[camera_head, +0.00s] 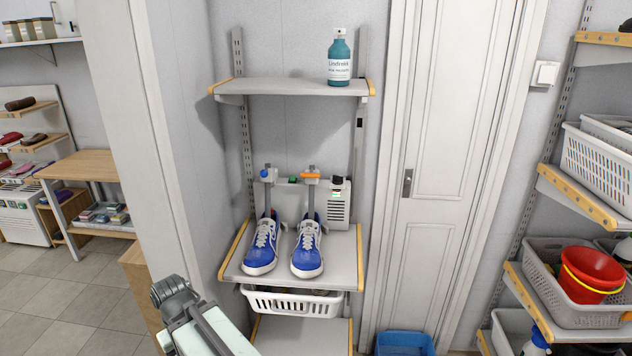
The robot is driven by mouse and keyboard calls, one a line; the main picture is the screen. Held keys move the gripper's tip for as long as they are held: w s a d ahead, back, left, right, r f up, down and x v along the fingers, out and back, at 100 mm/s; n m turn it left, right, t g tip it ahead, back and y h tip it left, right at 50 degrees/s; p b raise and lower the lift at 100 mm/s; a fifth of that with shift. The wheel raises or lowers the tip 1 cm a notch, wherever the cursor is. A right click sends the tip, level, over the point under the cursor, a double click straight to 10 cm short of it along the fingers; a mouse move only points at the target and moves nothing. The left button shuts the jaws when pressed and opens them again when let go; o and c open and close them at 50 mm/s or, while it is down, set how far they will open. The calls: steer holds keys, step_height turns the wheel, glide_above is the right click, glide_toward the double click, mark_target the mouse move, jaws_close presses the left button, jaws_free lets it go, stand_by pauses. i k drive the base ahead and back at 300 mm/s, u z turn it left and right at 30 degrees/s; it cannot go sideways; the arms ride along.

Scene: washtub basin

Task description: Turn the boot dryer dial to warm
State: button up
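The boot dryer (340,207) is a pale grey box with a slotted front and a small green light. It stands at the back right of the middle shelf. A dark knob (338,181), which looks like its dial, sits near its top; its setting is too small to read. Two upright tubes rise from a pair of blue shoes (307,252) in front, with blue and orange parts at their tops. My arm shows at the bottom left, well apart from the dryer. Its fingers cannot be made out in this view.
A teal bottle (340,58) stands on the shelf above. A white basket (293,302) is under the shoe shelf (345,262). A wall panel borders the shelves on the left, a white door (455,130) on the right. A blue tub (404,343) sits low near the door.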

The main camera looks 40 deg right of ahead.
mark_target(337, 179)
steer(key=u, duration=0.5)
steer(key=k, duration=1.5)
steer(key=z, duration=0.9)
steer(key=i, duration=0.65)
steer(key=z, duration=0.05)
